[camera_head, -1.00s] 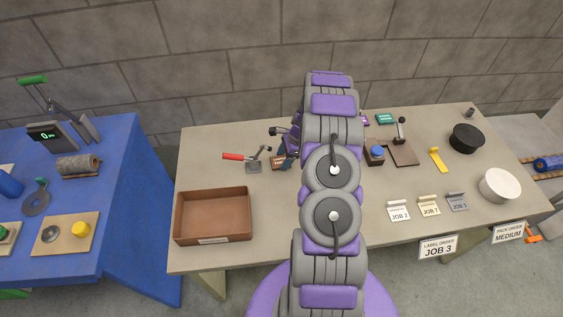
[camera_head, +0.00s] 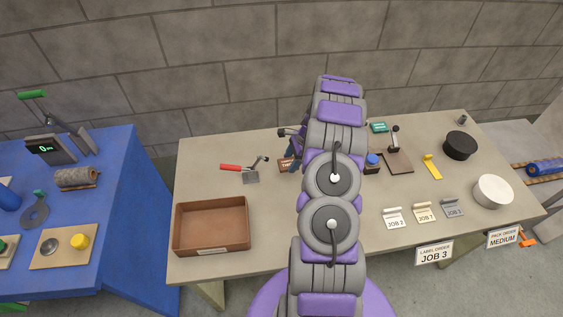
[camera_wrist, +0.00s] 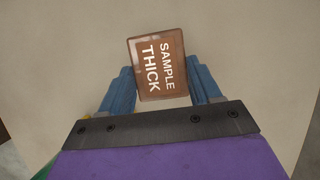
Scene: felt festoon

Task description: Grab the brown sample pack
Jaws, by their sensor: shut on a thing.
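The brown sample pack (camera_wrist: 158,64), printed "SAMPLE THICK", sits between the blue fingers of my gripper (camera_wrist: 164,84) in the wrist view. The gripper is shut on it, with a finger at each side and most of the pack reaching beyond the fingertips. In the head view the pack (camera_head: 286,165) shows only in part at the left of my gripper (camera_head: 293,157), over the back of the beige table. My arm hides the rest of the gripper. Its height above the table is hard to tell.
A red-handled lever tool (camera_head: 249,177) lies left of the pack. An open brown tray (camera_head: 212,245) is at the front left of the beige table (camera_head: 275,235). A teal pack (camera_head: 378,127) and a blue-topped block (camera_head: 372,161) are right of my arm.

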